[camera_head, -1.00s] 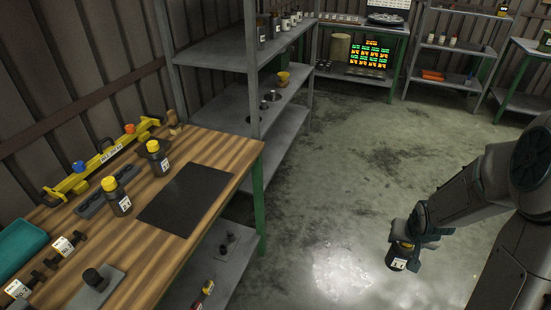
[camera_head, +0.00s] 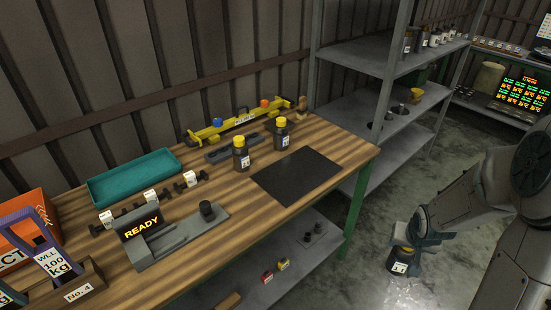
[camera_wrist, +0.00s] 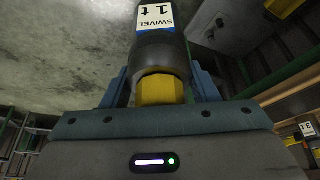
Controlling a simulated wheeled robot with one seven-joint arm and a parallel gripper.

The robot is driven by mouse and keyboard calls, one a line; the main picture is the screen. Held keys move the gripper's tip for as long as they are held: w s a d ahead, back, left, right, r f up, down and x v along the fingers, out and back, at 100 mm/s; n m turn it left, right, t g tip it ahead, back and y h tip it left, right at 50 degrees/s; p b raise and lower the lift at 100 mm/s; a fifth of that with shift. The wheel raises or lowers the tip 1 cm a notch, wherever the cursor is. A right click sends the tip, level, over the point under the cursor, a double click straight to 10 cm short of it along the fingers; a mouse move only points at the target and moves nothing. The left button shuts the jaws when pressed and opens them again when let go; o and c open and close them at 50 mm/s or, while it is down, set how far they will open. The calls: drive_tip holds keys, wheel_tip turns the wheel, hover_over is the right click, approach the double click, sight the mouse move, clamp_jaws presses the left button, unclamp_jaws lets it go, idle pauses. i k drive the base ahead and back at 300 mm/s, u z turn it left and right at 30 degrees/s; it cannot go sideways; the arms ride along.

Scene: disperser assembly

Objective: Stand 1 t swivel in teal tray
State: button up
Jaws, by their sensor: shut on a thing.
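My gripper (camera_head: 403,248) is at the lower right in the head view, over the floor and apart from the bench. It is shut on a dark swivel (camera_head: 399,268) with a white label. In the wrist view the swivel (camera_wrist: 160,52) shows a label reading "SWIVEL 1 t", and its yellow hex end (camera_wrist: 160,88) sits between the fingers. The teal tray (camera_head: 134,178) lies on the wooden bench at the left, near the back wall. It looks empty. Two similar dark, yellow-capped swivels, one at the left (camera_head: 241,155) and one at the right (camera_head: 281,133), stand on the bench.
On the bench are a black mat (camera_head: 297,175), a yellow beam (camera_head: 240,123), a grey fixture with a READY display (camera_head: 142,228), and an orange box (camera_head: 25,230) at the left. Grey shelving (camera_head: 390,70) stands beyond the bench. Open floor lies between bench and arm.

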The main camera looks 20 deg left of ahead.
sight(143, 174)
drive_tip(key=u, duration=1.35)
